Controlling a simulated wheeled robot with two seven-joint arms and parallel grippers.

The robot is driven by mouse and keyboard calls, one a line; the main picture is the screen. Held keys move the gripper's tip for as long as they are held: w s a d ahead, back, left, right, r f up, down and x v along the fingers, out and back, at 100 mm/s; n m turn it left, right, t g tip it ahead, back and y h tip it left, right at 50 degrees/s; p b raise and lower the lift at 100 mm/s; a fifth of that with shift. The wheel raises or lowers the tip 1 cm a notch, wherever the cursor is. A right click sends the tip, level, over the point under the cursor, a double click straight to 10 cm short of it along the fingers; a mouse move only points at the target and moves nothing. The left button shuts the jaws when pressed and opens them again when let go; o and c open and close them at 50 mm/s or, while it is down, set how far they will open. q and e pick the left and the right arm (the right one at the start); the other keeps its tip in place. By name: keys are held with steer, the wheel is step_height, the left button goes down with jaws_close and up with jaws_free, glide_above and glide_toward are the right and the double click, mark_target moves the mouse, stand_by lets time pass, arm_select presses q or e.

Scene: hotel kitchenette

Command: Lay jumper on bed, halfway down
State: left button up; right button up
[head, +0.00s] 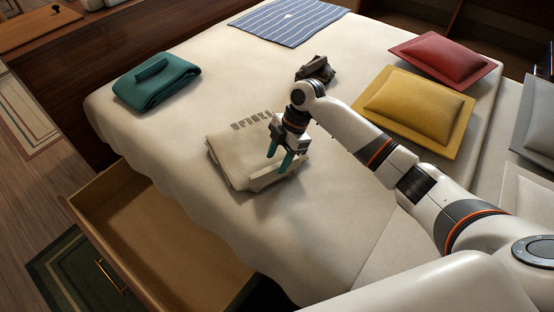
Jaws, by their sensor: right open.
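A cream ribbed, folded knit that looks like the jumper (228,158) lies flat on the bed (330,215), near its left edge and about midway along it. Dark lettering shows along its far edge. My right gripper (279,166) is over the right part of the jumper, fingers pointing down. Its teal fingers are apart, with nothing clearly held between them. I cannot tell whether the fingertips touch the cloth. My left gripper is not in view.
A teal folded cloth (158,86) lies at the bed's far left corner. A striped blue cloth (292,20), a dark brown item (316,68), a yellow cushion (415,108) and a red cushion (445,60) are also on the bed. An open, empty drawer (150,225) juts out below the left edge.

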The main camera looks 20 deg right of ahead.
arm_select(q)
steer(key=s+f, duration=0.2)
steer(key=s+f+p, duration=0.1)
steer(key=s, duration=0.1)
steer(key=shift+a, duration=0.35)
arm_select(e)
steer(key=v, duration=1)
steer(key=shift+r, duration=0.3)
steer(key=shift+d, duration=0.1)
